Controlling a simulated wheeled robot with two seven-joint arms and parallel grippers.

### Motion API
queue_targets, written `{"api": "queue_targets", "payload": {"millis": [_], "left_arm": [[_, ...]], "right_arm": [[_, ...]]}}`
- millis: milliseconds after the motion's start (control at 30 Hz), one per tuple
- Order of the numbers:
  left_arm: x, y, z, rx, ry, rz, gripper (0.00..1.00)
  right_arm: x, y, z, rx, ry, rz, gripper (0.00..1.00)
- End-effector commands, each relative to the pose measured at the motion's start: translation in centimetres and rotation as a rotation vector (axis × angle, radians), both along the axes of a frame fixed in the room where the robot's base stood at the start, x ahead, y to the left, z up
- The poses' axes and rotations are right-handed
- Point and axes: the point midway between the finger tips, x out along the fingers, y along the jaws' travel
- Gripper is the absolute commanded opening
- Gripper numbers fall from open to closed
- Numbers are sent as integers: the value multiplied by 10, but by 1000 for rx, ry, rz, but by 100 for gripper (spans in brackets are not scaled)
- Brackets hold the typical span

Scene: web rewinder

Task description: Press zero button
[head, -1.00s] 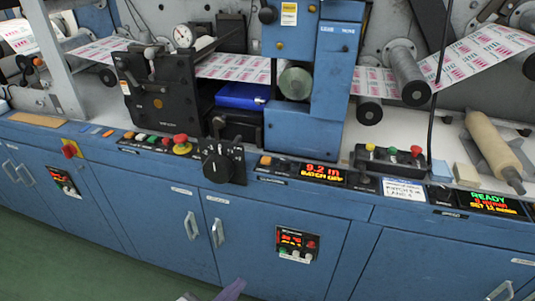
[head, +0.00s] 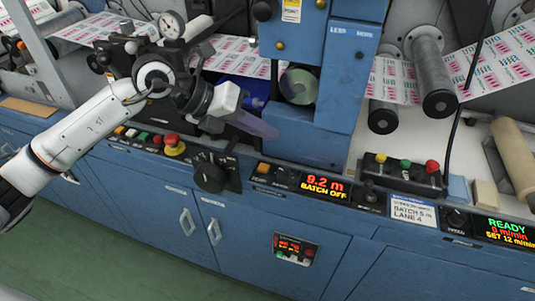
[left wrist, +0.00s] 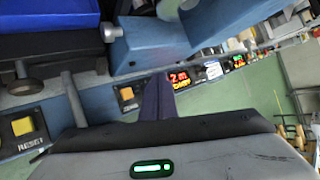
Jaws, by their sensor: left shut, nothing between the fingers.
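The fingers (left wrist: 157,88) point toward the ledge in the left wrist view. My right gripper is out of view.
A black rotary knob (head: 209,176) and a red mushroom button (head: 174,144) stand left along the ledge. A box with coloured buttons (head: 403,171) stands right. A yellow button labelled RESET (left wrist: 22,126) shows in the left wrist view. The blue column (head: 300,115) rises behind.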

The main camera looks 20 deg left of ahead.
Motion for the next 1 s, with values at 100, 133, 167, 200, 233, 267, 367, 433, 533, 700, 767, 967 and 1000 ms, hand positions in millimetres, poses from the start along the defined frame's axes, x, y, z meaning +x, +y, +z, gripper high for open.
{"api": "queue_targets", "payload": {"millis": [100,133,167,200,233,267,367,433,533,700,767,967,1000], "left_arm": [[6,15,4,58,-15,21,0],[7,16,4,64,-15,24,0],[7,17,4,68,-15,25,0],[7,18,4,70,-15,26,0],[7,17,4,70,-15,26,0],[7,17,4,69,-15,25,0],[7,17,4,67,-16,25,0],[7,17,4,66,-16,25,0],[7,16,2,65,-16,24,0],[7,16,-8,64,-16,23,0],[7,16,-13,64,-16,23,0],[7,16,-41,64,-14,23,0],[7,16,-47,64,-14,23,0]], "right_arm": [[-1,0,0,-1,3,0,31],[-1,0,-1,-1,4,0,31],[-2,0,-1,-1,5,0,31],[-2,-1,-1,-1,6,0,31],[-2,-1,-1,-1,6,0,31],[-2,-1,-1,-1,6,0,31],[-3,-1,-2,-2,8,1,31],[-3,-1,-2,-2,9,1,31],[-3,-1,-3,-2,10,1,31],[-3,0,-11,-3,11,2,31],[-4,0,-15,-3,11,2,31],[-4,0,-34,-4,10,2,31],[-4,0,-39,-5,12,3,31]]}}
